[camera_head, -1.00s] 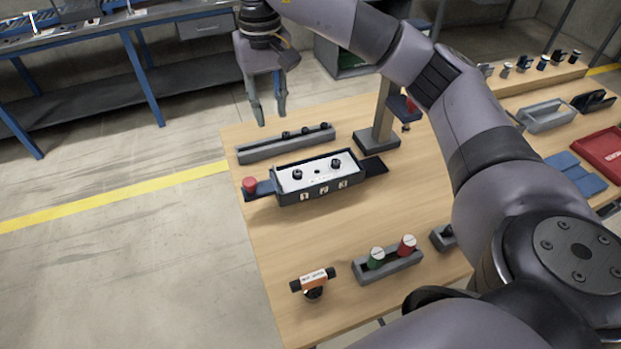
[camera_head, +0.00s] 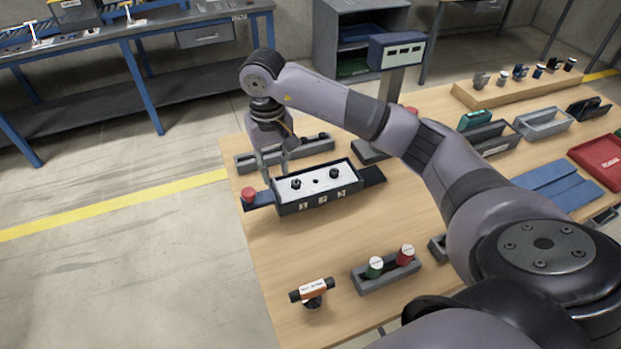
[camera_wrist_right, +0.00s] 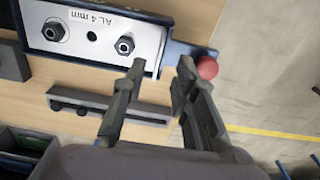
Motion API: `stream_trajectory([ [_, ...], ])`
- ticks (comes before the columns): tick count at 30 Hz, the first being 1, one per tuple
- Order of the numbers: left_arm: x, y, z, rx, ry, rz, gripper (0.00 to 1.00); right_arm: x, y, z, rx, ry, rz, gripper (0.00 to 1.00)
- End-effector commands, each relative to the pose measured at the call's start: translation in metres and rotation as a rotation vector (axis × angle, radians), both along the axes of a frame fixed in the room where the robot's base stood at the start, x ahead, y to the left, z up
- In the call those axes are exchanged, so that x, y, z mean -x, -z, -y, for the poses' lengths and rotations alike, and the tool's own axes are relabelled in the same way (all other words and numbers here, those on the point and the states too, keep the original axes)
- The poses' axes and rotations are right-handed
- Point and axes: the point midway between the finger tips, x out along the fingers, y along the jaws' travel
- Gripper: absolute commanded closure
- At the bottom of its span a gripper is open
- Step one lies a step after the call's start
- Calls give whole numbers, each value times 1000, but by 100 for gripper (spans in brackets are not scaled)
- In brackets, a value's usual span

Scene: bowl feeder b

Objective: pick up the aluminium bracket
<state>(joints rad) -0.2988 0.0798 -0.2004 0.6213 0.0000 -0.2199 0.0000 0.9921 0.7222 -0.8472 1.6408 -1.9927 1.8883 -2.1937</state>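The aluminium bracket appears to be the pale plate (camera_head: 317,181) seated in the top of a dark fixture (camera_head: 322,201). It has two dark nuts and a hole between them. In the right wrist view the plate (camera_wrist_right: 106,28) is marked "AL 4 mm". My right gripper (camera_head: 275,171) points down near the fixture's left end in the head view. In the wrist view the right gripper (camera_wrist_right: 162,66) is open, one finger over the plate's end and the other near the red knob (camera_wrist_right: 207,67). Contact cannot be told. My left gripper is not in view.
A grey rail (camera_head: 310,146) with dark pegs lies just behind the fixture. A post-mounted display box (camera_head: 397,50) stands behind right. A holder (camera_head: 388,275) with green and red cylinders and a small orange-labelled part (camera_head: 313,291) are in front.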

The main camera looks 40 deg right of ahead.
Motion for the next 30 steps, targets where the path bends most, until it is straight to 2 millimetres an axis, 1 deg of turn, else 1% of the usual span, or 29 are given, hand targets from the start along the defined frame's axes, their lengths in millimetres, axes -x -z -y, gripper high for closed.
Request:
stream_trajectory([
  [5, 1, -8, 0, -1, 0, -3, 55, 0, 9, 0, -1, -1, -3, 73],
  [10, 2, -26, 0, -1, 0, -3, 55, -1, 30, 1, -2, 0, -5, 73],
  [12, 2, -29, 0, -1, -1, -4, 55, -2, 41, 1, -2, 1, -4, 73],
  [15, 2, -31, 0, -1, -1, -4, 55, -2, 52, 1, 0, -1, -1, 73],
  [18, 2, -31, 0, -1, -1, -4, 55, -3, 56, 1, -1, -1, 1, 73],
  [23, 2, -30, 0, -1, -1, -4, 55, -3, 57, 2, 0, -1, 2, 73],
  [30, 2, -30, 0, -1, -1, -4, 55, -3, 56, 2, 1, -1, 2, 88],
])
